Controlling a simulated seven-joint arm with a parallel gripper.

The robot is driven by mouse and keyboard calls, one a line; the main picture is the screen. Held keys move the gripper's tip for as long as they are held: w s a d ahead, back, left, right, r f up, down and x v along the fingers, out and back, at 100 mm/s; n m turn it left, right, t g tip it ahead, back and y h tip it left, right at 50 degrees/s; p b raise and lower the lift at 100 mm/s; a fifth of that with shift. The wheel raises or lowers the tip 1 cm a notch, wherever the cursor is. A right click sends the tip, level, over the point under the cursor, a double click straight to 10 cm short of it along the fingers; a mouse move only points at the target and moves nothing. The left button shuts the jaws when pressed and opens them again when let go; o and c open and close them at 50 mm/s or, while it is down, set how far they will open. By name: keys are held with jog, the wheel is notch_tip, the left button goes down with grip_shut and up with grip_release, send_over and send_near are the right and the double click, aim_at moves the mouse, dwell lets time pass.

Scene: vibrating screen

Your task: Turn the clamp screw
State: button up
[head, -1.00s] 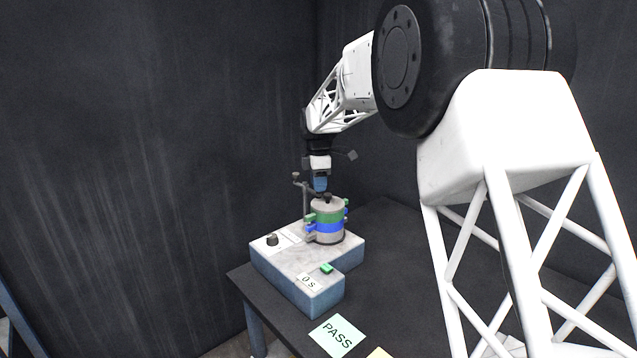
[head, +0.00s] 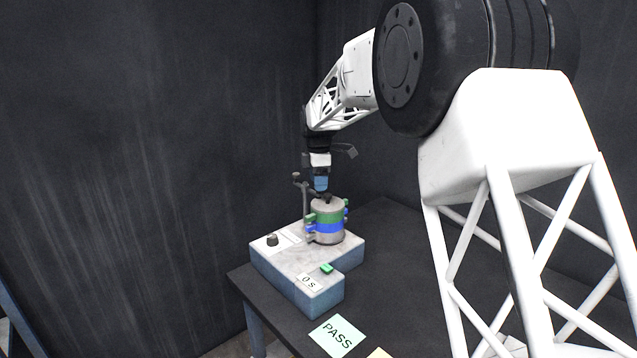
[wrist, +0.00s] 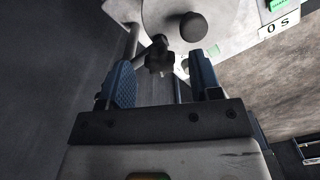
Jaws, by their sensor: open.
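The clamp screw has a dark lobed knob (wrist: 159,57), seen in the wrist view between the two blue fingertips, with a gap on each side. My gripper (wrist: 161,70) is open and points down; in the head view its blue fingers (head: 320,184) are just above the sieve stack (head: 329,236). The stack is a grey cylinder with green and blue bands. A round dark knob (wrist: 193,27) sits on its lid, just beyond the right finger in the wrist view. In the head view my fingers largely hide the screw.
The pale machine base (head: 283,281) carries a dark dial (head: 272,240), a green button (head: 327,268) and a "0 s" display (head: 308,282). A green PASS card (head: 338,335) lies on the dark table (head: 385,262). Dark walls stand close behind.

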jog(key=shift+r, duration=3.5)
jog(key=m, duration=0.4)
jog(key=m+g, duration=0.1)
jog(key=m, duration=0.1)
jog(key=shift+w+d+f, duration=0.15)
jog(key=shift+w+d, duration=0.05)
jog(key=shift+w, duration=0.15)
jog(key=m, duration=0.3)
jog(key=shift+w+d+y, duration=0.1)
jog(key=shift+w+y, duration=0.05)
jog(key=shift+y, duration=0.25)
jog(key=m+g, duration=0.1)
jog(key=m, duration=0.5)
jog(key=w+m+g+y, duration=0.1)
jog(key=m, duration=0.5)
jog(key=w+d+m+g, duration=0.1)
jog(key=m, duration=0.5)
jog(key=shift+f, duration=0.1)
